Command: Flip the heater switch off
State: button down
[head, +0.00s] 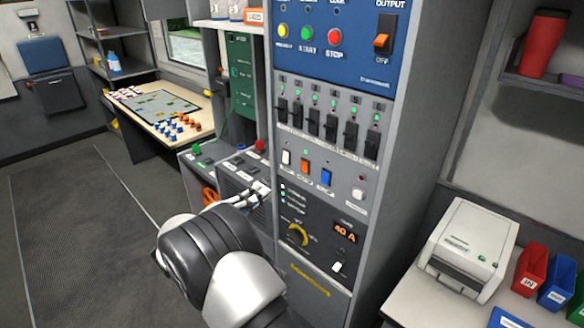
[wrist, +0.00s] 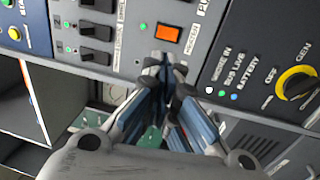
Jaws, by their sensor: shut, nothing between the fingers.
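An orange rocker switch (head: 306,166) sits between a white rocker (head: 286,156) and a blue rocker (head: 326,176) in a row on the grey panel. The orange rocker also shows in the wrist view (wrist: 168,38), lit, just beyond my fingertips. My gripper (wrist: 167,66) is shut and empty, with its tips pointing at the panel near the orange rocker; contact is not clear. In the head view my gripper (head: 262,188) is low and left of the rocker row. The white rocker is hidden in the wrist view.
Several black breaker switches (head: 330,124) with green lights stand above the rockers. Below are a yellow generator dial (head: 297,235) and a small white switch (head: 338,267). A printer (head: 467,250) stands on the right counter. A map table (head: 160,110) is at the left.

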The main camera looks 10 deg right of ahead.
aim_at(302, 161)
jog(key=b+x, duration=0.2)
jog(key=x, duration=1.1)
jog(key=shift+d, duration=0.25)
jog(key=shift+w+d+r, duration=0.1)
jog(key=shift+w+d, duration=0.1)
jog(key=shift+w, duration=0.1)
jog(key=shift+w+d+r, duration=0.15)
jog(key=shift+d+r, duration=0.1)
jog(key=shift+f+y, duration=0.1)
jog(key=shift+y, duration=0.2)
jog(key=shift+a+g+b, duration=0.3)
jog(key=shift+a+b, duration=0.05)
jog(key=r+p+v, duration=0.1)
jog(key=r+v, duration=0.1)
jog(key=v, duration=1.1)
jog(key=shift+s+r, duration=0.2)
jog(key=shift+s, duration=0.15)
